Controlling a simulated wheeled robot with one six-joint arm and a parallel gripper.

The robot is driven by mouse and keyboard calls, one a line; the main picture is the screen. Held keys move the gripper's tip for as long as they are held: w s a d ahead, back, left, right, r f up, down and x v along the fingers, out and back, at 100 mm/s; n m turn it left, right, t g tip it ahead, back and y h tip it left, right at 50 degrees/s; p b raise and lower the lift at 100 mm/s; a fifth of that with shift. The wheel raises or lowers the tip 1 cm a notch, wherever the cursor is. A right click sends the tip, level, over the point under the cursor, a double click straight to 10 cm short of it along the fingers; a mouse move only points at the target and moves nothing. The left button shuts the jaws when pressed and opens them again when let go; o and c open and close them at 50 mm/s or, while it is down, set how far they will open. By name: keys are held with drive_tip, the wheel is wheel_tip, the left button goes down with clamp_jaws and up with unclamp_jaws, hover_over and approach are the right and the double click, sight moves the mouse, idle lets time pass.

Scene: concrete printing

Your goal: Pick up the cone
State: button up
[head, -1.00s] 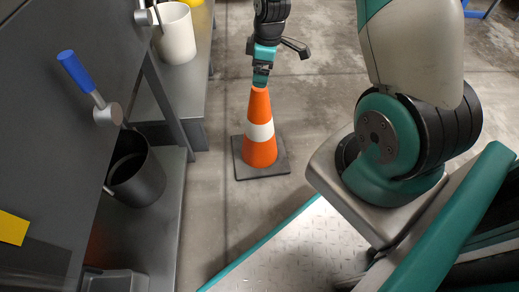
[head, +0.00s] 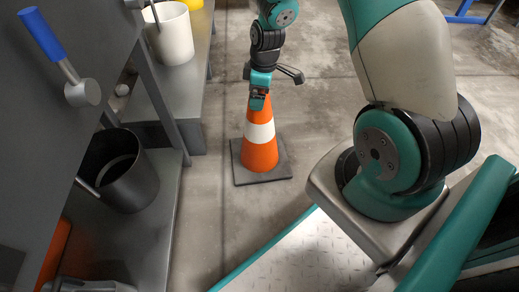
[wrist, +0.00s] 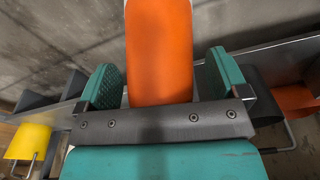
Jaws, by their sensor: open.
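The orange cone (head: 259,155) with a white band stands upright on its dark square base on the concrete floor. My gripper (head: 258,98) is at the cone's top in the head view and covers its tip. In the wrist view the orange top of the cone (wrist: 159,50) lies between the two teal finger pads of my gripper (wrist: 163,78). The fingers are open, with a visible gap on each side of the cone.
A grey bench (head: 181,105) with shelves runs along the left. Bare floor (head: 325,115) lies right of the cone.

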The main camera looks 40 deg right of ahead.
drive_tip(key=c, duration=1.7)
drive_tip(key=shift+r, duration=0.15)
clamp_jaws()
